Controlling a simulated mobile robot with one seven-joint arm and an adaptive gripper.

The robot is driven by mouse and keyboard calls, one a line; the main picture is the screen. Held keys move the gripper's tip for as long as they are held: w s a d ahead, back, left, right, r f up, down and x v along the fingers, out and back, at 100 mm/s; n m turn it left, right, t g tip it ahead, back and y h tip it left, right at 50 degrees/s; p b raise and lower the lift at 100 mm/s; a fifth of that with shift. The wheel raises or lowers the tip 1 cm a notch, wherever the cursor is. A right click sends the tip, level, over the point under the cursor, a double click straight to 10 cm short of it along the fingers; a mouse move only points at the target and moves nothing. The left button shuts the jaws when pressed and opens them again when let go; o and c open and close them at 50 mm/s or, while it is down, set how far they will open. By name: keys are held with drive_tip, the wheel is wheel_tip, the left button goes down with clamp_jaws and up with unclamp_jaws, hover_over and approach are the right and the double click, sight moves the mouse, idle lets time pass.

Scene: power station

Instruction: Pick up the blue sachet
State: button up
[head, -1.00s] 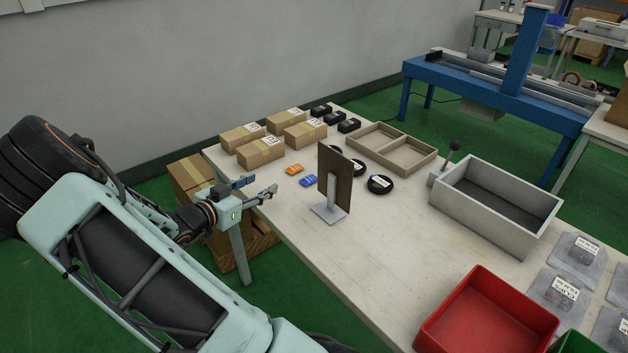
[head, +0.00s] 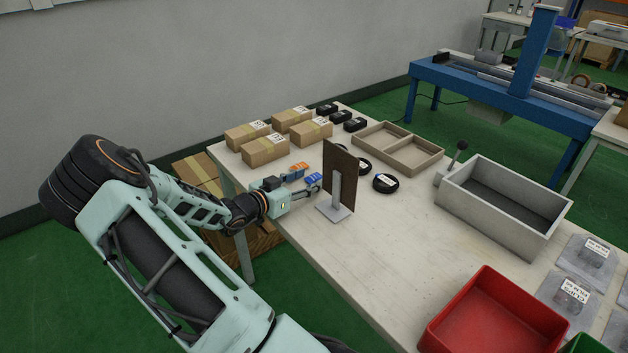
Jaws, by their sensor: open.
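The blue sachet (head: 314,178) lies flat on the table near its left edge, in front of an upright brown panel. My gripper (head: 309,182) has its fingers open at the sachet, one finger on the far side and one on the near side. The fingers partly cover the sachet, and I cannot tell whether they touch it. An orange sachet (head: 300,168) lies just behind the far finger, partly hidden.
The brown panel on its metal stand (head: 337,210) stands close to the right of my fingertips. Several cardboard boxes (head: 264,150) are behind. Black round items (head: 385,183), a divided tray (head: 397,145), a grey bin (head: 503,200) and a red bin (head: 495,310) are to the right.

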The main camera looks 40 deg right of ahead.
drive_tip(key=shift+d, duration=0.35)
drive_tip(key=shift+c, duration=0.6)
drive_tip(key=c, duration=0.8)
